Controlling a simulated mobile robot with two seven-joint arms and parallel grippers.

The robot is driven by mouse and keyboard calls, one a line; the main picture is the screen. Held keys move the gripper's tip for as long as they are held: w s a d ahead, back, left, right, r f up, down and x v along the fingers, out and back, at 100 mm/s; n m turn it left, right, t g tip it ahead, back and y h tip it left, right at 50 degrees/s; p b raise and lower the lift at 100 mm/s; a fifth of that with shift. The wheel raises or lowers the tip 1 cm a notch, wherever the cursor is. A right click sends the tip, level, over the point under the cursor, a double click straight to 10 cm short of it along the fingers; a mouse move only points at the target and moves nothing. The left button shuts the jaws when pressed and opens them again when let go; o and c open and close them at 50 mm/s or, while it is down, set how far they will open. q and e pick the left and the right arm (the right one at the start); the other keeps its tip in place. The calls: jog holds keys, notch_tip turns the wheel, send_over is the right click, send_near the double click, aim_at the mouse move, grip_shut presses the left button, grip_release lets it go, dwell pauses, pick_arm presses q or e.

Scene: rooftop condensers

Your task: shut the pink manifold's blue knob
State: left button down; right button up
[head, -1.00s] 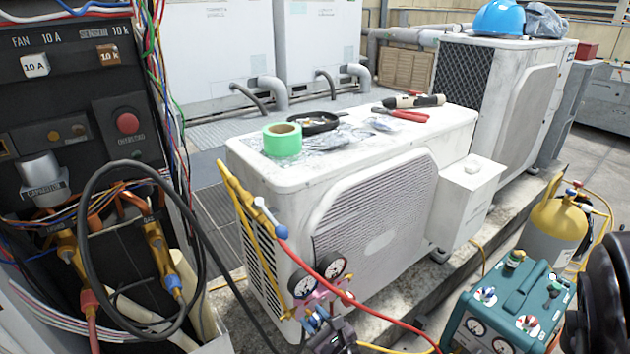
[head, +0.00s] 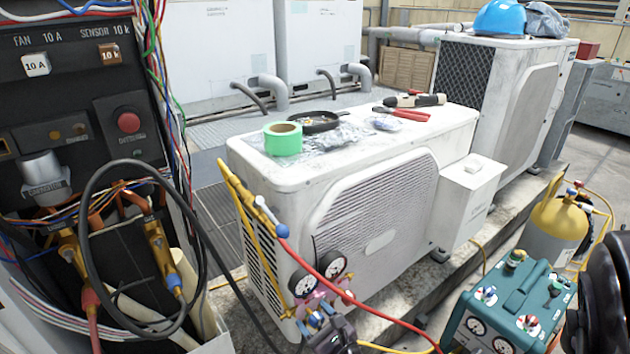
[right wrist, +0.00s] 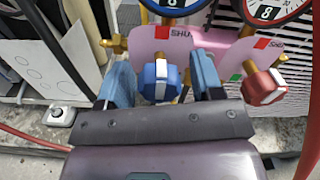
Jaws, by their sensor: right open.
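The pink manifold (right wrist: 205,42) fills the top of the right wrist view, with a "SHU…" label and a red square above the knobs. It also shows at the front of the near condenser in the head view (head: 318,300). Its blue knob (right wrist: 158,84) has a white mark at its upper middle and sits between the two blue fingers of my right gripper (right wrist: 164,78). The fingers are apart, with a gap visible on each side of the knob. In the head view the right gripper (head: 317,320) largely hides the blue knob. My left gripper is not in view.
A red knob (right wrist: 264,86) is close to the right finger. Gauges (right wrist: 272,8) sit above the manifold. A red hose (head: 385,317) and a yellow hose (head: 238,195) run nearby. The condenser (head: 372,215) stands behind, and a teal machine (head: 510,310) is at right.

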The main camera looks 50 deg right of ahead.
jog(key=shift+s+a, duration=0.1)
jog(key=shift+s, duration=0.45)
pick_arm(q)
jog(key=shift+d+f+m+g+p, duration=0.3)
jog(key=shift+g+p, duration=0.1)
jog(key=shift+p, duration=0.4)
pick_arm(e)
jog(key=v, duration=0.9)
jog(key=shift+s+a, duration=0.2)
jog(key=shift+s, duration=0.1)
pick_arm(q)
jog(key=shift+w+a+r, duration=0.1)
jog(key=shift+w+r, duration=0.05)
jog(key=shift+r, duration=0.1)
